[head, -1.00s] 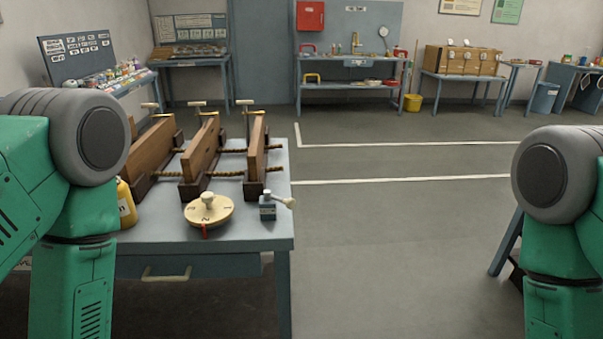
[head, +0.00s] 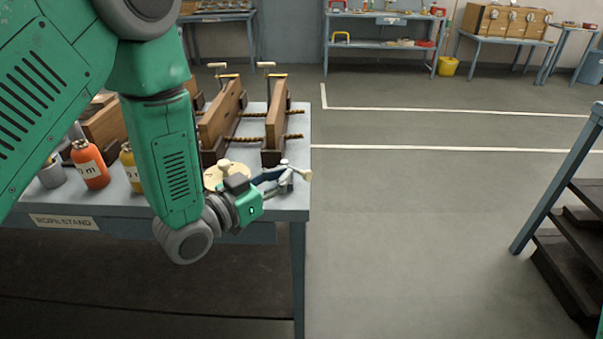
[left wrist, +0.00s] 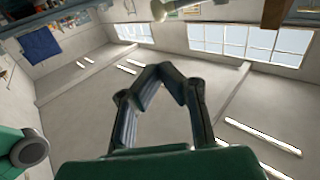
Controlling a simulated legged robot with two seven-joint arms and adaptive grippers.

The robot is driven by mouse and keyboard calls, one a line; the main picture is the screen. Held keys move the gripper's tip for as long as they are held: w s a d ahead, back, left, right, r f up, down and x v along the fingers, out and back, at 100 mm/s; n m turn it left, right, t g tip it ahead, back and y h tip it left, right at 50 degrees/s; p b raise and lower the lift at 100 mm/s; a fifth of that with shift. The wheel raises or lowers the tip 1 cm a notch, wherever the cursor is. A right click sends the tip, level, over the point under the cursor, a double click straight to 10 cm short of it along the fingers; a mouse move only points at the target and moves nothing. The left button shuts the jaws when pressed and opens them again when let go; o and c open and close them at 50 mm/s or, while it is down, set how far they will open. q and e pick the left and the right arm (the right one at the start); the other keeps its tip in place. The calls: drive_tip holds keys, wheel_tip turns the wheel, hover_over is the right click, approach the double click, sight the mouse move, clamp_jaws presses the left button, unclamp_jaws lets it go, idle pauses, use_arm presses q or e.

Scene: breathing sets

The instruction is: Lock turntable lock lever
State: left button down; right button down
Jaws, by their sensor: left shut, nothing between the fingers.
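The round cream turntable (head: 212,177) with its upright knob lies near the front right of the blue-grey table, partly hidden behind my left wrist. The lock lever's pale end (head: 304,174) shows right of it, by the table's right edge; its small grey base is mostly hidden. My left gripper (head: 284,174) is beside the lever, shut and empty. Whether it touches the lever cannot be told. In the left wrist view its fingertips (left wrist: 160,70) meet, and a cream rounded piece, seemingly the lever (left wrist: 172,10), shows at the top edge. My right gripper is out of view.
Wooden clamp frames (head: 222,114) with threaded rods stand behind the turntable. An orange bottle (head: 90,164), a yellow bottle (head: 131,168) and a grey cup (head: 51,171) stand at left. A dark stepped rack (head: 575,240) is at right. Floor right of the table is clear.

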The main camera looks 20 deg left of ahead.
sight(306, 173)
use_arm(q)
drive_tip(key=w+f, duration=0.1)
drive_tip(key=w+d, duration=0.1)
drive_tip(key=w+f, duration=0.1)
drive_tip(key=w, duration=0.1)
drive_tip(key=shift+d+f, duration=0.15)
drive_tip(key=shift+f, duration=0.15)
drive_tip(key=shift+w+f, duration=0.25)
drive_tip(key=shift+d, duration=0.35)
drive_tip(key=shift+w+d+f+b, duration=0.2)
drive_tip(key=shift+w+d+b, duration=0.2)
drive_tip(key=shift+w, duration=0.05)
drive_tip(key=shift+s+a, duration=0.1)
drive_tip(key=shift+a, duration=0.25)
